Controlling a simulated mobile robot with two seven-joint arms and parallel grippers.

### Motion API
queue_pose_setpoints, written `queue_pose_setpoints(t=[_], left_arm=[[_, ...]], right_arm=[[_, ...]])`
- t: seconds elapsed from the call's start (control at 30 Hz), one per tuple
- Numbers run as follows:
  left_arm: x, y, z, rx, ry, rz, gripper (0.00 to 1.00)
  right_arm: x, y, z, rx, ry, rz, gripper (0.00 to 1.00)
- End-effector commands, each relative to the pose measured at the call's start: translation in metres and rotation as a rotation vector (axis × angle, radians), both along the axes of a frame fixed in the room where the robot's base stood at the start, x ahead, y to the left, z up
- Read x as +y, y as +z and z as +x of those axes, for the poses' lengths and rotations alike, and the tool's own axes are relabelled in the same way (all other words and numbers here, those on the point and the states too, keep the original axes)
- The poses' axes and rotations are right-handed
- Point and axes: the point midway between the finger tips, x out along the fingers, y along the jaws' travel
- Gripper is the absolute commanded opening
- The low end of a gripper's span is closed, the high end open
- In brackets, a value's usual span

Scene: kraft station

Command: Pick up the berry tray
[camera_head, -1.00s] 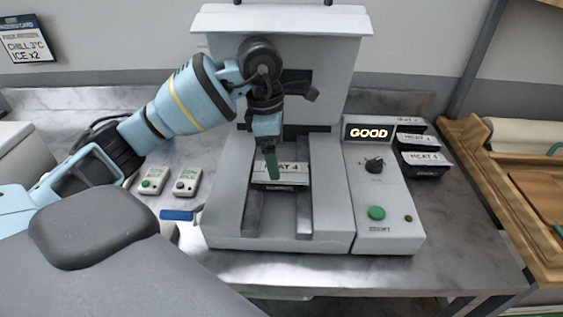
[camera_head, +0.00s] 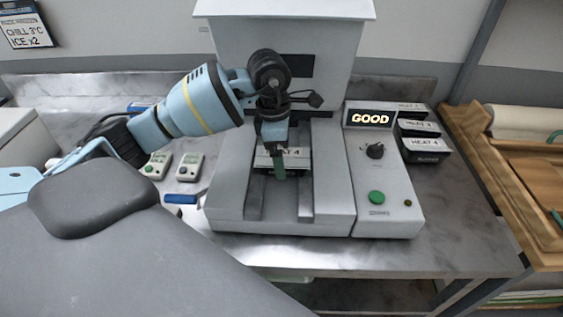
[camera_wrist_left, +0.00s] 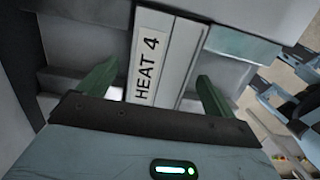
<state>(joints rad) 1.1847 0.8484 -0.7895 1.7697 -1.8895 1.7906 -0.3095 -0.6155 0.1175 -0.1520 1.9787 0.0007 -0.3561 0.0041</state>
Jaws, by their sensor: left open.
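A tray with a pale lid (camera_head: 295,158) sits in the channel of the grey machine (camera_head: 228,205). Its label seems to read "HEAT 4" or "MEAT 4"; no label naming berries shows. The tray's lid also shows in the left wrist view (camera_wrist_left: 182,62). My left gripper (camera_head: 279,172) is open over this tray. In the left wrist view its two green fingers (camera_wrist_left: 157,88) stand apart, one on each side of the labelled lid. I cannot tell whether they touch the tray. My right gripper is not in view.
The machine's display (camera_head: 370,118) reads "GOOD", above a black knob (camera_head: 375,151) and a green button (camera_head: 376,197). Several black trays (camera_head: 424,146) stand to its right. Two small handheld devices (camera_head: 189,167) and a blue-handled item (camera_head: 180,199) lie to its left.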

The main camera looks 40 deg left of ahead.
Motion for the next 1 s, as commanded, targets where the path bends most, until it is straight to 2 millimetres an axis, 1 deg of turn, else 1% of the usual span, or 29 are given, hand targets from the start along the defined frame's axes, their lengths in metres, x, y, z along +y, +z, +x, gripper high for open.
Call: queue_pose_setpoints(t=[0.1, 0.2, 0.43, 0.47, 0.83, 0.9, 1.0], left_arm=[[-0.002, -0.014, 0.001, 0.000, -0.001, 0.000, 0.91], [-0.003, -0.020, 0.001, -0.001, -0.002, -0.001, 0.91], [-0.003, -0.022, 0.001, -0.002, -0.002, 0.000, 0.91], [-0.003, -0.022, 0.001, -0.002, -0.002, 0.000, 0.90], [-0.003, -0.022, 0.001, -0.001, -0.001, 0.000, 0.41], [-0.003, -0.021, 0.002, -0.001, -0.001, 0.000, 0.35], [-0.002, -0.021, 0.002, -0.001, -0.001, 0.000, 0.35]], right_arm=[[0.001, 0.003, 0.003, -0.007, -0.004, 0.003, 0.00], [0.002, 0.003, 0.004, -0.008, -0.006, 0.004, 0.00], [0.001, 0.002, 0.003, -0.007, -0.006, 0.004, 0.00], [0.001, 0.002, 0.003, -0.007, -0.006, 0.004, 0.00], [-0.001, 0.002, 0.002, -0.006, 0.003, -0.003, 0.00], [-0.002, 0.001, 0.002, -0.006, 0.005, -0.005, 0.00], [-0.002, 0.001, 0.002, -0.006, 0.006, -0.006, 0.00]])
